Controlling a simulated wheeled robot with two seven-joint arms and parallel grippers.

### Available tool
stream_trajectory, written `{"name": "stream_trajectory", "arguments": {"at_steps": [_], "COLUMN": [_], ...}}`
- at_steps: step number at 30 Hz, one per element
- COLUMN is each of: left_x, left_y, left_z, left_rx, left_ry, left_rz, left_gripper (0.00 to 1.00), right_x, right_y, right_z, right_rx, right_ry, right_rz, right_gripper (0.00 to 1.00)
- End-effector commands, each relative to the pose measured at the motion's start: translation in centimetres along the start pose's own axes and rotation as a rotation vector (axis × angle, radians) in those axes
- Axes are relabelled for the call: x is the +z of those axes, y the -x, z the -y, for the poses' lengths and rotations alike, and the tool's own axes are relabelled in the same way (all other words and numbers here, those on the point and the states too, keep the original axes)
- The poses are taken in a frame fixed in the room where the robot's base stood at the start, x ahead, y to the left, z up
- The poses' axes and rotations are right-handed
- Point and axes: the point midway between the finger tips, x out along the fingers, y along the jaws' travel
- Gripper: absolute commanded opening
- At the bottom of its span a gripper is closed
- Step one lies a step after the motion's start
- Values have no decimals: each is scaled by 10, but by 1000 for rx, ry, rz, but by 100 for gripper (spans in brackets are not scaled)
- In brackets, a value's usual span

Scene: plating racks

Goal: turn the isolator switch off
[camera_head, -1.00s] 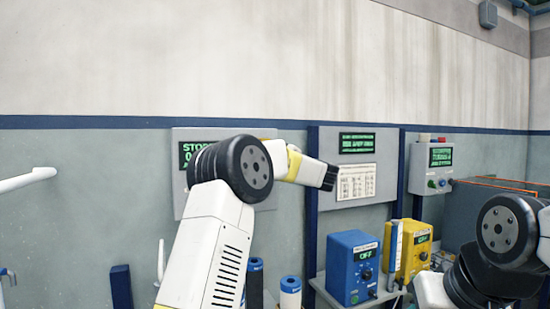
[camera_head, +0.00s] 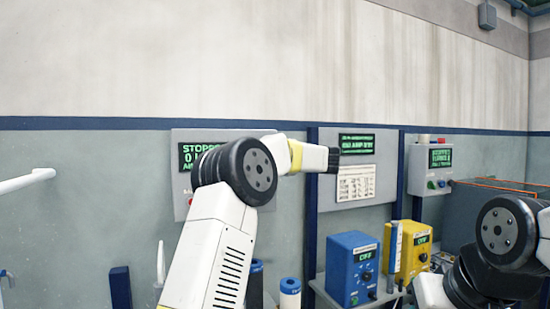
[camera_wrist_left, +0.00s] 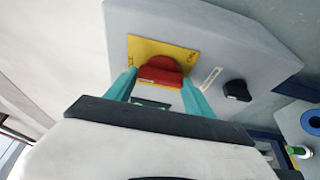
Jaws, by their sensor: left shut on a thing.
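The isolator switch is a red handle (camera_wrist_left: 160,71) on a yellow plate (camera_wrist_left: 150,50), fixed to a grey box (camera_wrist_left: 225,38) in the left wrist view. My left gripper (camera_wrist_left: 158,76) has its two teal fingers on either side of the red handle and is shut on it. Part of the handle's lower side is hidden by the gripper. In the head view, my left forearm reaches up to the wall panels, and the fingers and red handle cannot be made out. My right arm shows at the lower right; its gripper is not in view.
A black knob (camera_wrist_left: 236,90) sits beside the yellow plate. In the head view, a wall panel (camera_head: 182,150) is partly behind my left arm. A blue unit (camera_head: 342,285) and a yellow unit (camera_head: 404,262) stand on a shelf. A pale bar (camera_head: 28,181) projects at the left.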

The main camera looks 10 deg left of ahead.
Motion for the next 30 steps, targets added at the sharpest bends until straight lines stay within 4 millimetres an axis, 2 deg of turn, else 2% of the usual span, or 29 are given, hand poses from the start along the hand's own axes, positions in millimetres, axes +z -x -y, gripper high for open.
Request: {"name": "stream_trajectory", "arguments": {"at_steps": [8, 9, 12, 23, 26, 30], "left_x": [0, 0, 0, 0, 0, 1], "left_y": [0, 0, 0, 4, 15, 40], "left_z": [2, 2, 1, 0, 0, 1], "left_rx": [-4, -4, -3, -2, -1, -2], "left_ry": [2, 2, 1, 1, 1, 1], "left_rz": [0, 0, 0, 1, 2, 4], "left_gripper": [21, 66, 84, 84, 84, 84], "right_x": [0, 0, 0, 0, 0, 0], "right_y": [0, 0, 0, 0, 0, 0], "right_z": [0, 0, 0, 0, 0, 0], "right_rx": [0, 0, 0, 0, 0, 0], "right_ry": [0, 0, 0, 0, 0, 0], "right_rz": [0, 0, 0, 0, 0, 0], "right_gripper": [36, 36, 36, 36, 36, 36]}}
